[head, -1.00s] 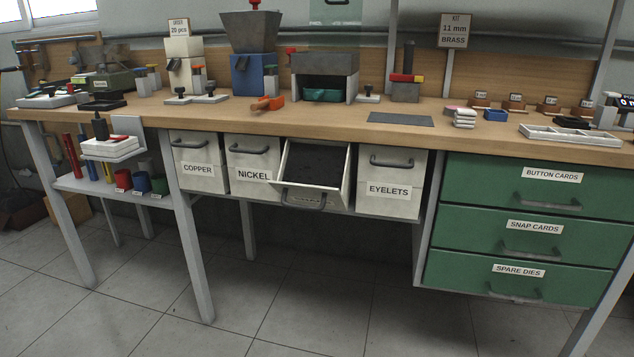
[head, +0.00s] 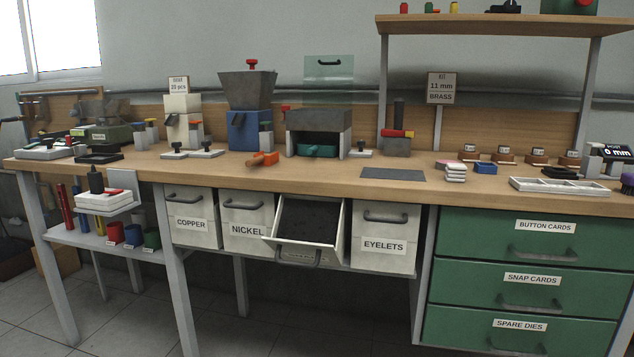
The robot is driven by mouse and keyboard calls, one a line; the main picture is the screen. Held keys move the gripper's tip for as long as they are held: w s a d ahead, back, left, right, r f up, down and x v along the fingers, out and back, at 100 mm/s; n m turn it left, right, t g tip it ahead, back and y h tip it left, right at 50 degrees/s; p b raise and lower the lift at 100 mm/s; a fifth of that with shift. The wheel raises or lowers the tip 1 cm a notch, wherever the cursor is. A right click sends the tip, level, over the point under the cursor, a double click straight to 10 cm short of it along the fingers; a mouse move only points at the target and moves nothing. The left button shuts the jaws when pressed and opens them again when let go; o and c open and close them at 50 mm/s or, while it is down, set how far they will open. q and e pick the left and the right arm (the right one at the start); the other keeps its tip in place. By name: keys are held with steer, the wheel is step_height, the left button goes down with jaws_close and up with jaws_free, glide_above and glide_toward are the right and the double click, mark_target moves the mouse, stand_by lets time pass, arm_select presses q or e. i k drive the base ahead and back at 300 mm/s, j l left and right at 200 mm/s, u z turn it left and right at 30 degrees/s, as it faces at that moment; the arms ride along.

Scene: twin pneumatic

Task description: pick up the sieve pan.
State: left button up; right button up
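A teal pan (head: 317,151), which looks like the sieve pan, sits in the dark opening of a grey box-like stand (head: 319,121) on the workbench, left of the picture's middle. Only its front shows; the rest is hidden inside the stand. Neither of my grippers is in view.
The wooden bench top (head: 300,174) is clear just in front of the stand. An orange-handled part (head: 263,159) lies to the left, beside a blue hopper machine (head: 249,130). A dark mat (head: 393,174) lies to the right. Below, a bin of dark contents (head: 308,222) is tipped open.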

mark_target(326, 148)
steer(key=z, duration=0.65)
steer(key=j+z, duration=0.45)
steer(key=i+j+z, duration=0.1)
steer(key=j+z, duration=0.15)
steer(key=z, duration=0.15)
steer(key=j+z, duration=0.3)
steer(key=z, duration=0.15)
steer(key=k, duration=0.05)
